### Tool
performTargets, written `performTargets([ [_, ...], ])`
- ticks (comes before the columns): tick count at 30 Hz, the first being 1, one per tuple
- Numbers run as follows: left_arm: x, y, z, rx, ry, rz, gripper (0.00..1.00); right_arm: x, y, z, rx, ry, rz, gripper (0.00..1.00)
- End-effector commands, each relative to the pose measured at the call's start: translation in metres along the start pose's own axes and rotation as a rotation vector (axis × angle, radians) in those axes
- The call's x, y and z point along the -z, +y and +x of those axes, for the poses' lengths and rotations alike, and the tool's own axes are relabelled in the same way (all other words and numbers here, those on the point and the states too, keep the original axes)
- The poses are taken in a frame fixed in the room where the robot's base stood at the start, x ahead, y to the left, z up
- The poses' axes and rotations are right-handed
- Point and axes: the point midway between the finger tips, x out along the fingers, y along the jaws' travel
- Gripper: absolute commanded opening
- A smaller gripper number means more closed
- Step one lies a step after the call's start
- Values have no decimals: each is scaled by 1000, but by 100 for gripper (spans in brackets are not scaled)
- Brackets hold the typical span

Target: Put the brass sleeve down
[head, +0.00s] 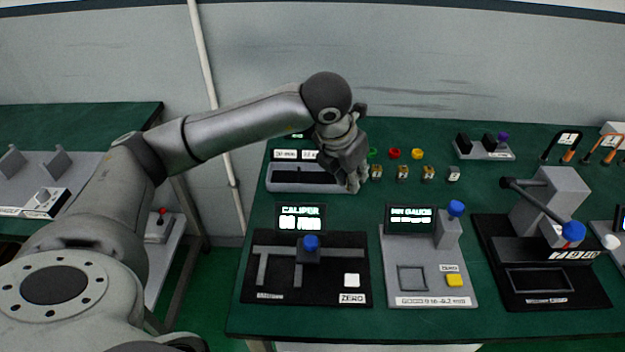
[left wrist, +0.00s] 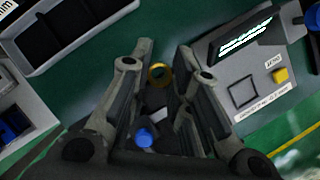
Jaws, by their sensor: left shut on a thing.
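My left gripper (head: 357,184) is over the green table, just right of the grey tray and above the caliper and gauge stations. In the left wrist view its two fingers (left wrist: 162,58) are closed in on a brass sleeve (left wrist: 158,74), which shows as a ring between them. In the head view the fingers hide that sleeve. Whether it touches the table cannot be told. The grey tray (head: 275,186) has dark compartments; it also shows in the left wrist view (left wrist: 97,26). My right gripper is in neither view.
The caliper station (head: 335,285) and gauge station (head: 390,277) stand in front. A dark press-like station (head: 590,292) is at right. Several small labelled pieces (head: 402,173) stand right of the gripper, with green, red (head: 394,153) and yellow items behind. Bare tabletop shows between them.

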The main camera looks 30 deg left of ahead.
Motion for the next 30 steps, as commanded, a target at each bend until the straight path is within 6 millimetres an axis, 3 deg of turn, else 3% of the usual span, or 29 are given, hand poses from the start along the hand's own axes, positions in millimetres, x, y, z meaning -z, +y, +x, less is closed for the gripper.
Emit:
performTargets([
  [6, -17, 11, -6, -122, 0, -297, 0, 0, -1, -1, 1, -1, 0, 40],
  [14, -22, 28, -4, -180, 5, -434, 0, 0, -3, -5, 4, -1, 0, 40],
  [25, -23, 113, 36, -182, 7, -436, 0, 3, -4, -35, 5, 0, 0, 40],
  [30, -16, 134, 70, -178, 7, -432, 0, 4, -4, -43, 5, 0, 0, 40],
])
